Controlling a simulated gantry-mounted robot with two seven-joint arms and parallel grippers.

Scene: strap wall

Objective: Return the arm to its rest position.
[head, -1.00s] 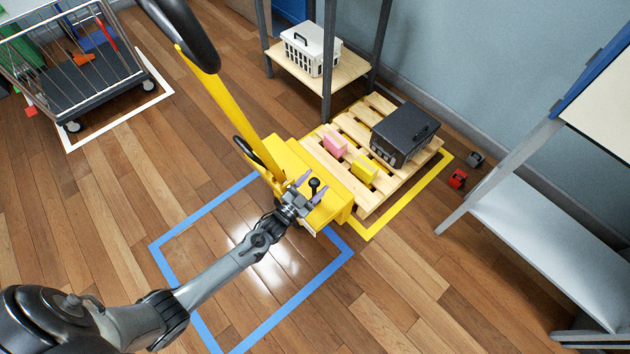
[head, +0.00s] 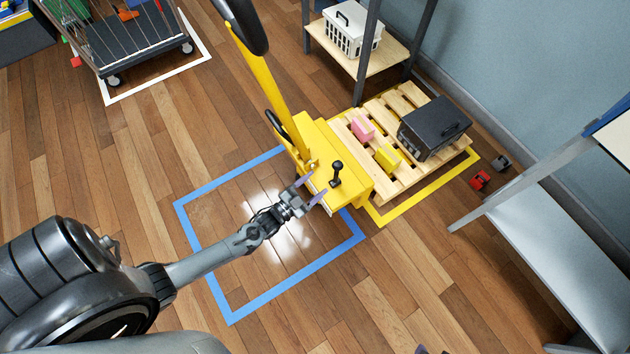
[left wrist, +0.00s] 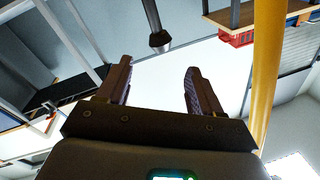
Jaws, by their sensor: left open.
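My left arm comes in from the left in the head view. My left gripper (head: 310,191) is open and empty, close in front of the yellow pallet truck (head: 318,152), near its black-knobbed lever (head: 337,172). I cannot tell whether a finger touches the truck. In the left wrist view the two fingers (left wrist: 158,92) stand apart with nothing between them, and a yellow bar (left wrist: 267,70) runs at the right. My right gripper is not clearly in view; only a small dark piece shows at the bottom edge of the head view.
A grey shelf (head: 530,235) stands at the right. A wire cart (head: 150,50) is at upper left. Floor inside the blue outline (head: 290,286) is bare.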

